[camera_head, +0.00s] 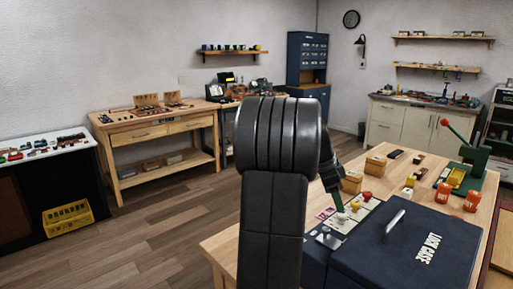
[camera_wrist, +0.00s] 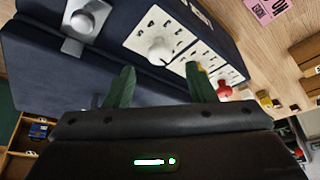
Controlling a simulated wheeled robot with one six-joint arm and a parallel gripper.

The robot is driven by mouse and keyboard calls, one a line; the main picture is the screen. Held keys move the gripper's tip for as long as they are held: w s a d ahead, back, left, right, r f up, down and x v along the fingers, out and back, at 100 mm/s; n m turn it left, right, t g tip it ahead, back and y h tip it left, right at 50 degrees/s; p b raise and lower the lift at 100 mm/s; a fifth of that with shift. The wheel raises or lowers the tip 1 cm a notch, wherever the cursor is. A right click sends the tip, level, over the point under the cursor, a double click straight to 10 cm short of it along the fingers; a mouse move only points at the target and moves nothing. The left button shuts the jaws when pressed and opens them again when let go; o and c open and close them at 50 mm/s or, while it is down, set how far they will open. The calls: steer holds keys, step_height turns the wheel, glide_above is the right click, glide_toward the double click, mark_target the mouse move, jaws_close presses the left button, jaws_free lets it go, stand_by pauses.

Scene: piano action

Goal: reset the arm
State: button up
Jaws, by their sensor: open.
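My arm rises in the middle of the head view and hides part of the workbench. My gripper (camera_wrist: 160,72) shows in the wrist view as two green fingers, spread apart with nothing held between them. In the head view only a green finger (camera_head: 337,201) of it shows, above the bench near the dark blue lock case (camera_head: 395,245). Beyond the fingers in the wrist view are a white panel (camera_wrist: 143,40) with dark marks and a white round knob (camera_wrist: 160,51). I cannot tell how far the fingertips are from the knob.
The wooden workbench (camera_head: 222,247) also carries a green press (camera_head: 470,175) with a red-knobbed lever, orange jars (camera_head: 472,201) and wooden boxes (camera_head: 375,163). A silver fitting (camera_wrist: 85,20) stands on dark blue in the wrist view. Open floor (camera_head: 150,235) lies to the left.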

steer(key=x, duration=0.4)
steer(key=shift+d+f, duration=0.1)
steer(key=shift+f, duration=0.2)
steer(key=shift+r, duration=0.15)
